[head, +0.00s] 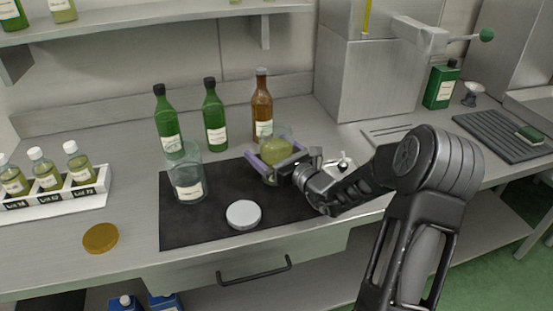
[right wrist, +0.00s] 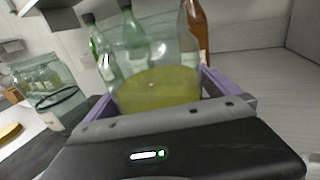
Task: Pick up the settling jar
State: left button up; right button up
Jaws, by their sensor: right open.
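A clear glass jar with yellow-green oil (head: 275,150) stands at the right part of a black mat (head: 215,228). It fills the middle of the right wrist view (right wrist: 157,88). My right gripper (head: 273,158) is open, with its purple fingers on either side of this jar; I cannot tell whether they touch it. A second glass jar (head: 188,182) with a white label stands on the mat to the left and also shows in the right wrist view (right wrist: 55,98). I cannot read which jar is labelled as the settling jar. My left gripper is not in view.
Two green bottles (head: 215,125) and a brown bottle (head: 262,112) stand close behind the jars. A pale lid (head: 243,214) lies on the mat's front, a gold lid (head: 100,238) to its left. A white rack (head: 70,196) holds small bottles at far left.

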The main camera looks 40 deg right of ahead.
dwell(0.4)
jog(key=c, duration=2.1)
jog(key=shift+r, duration=0.15)
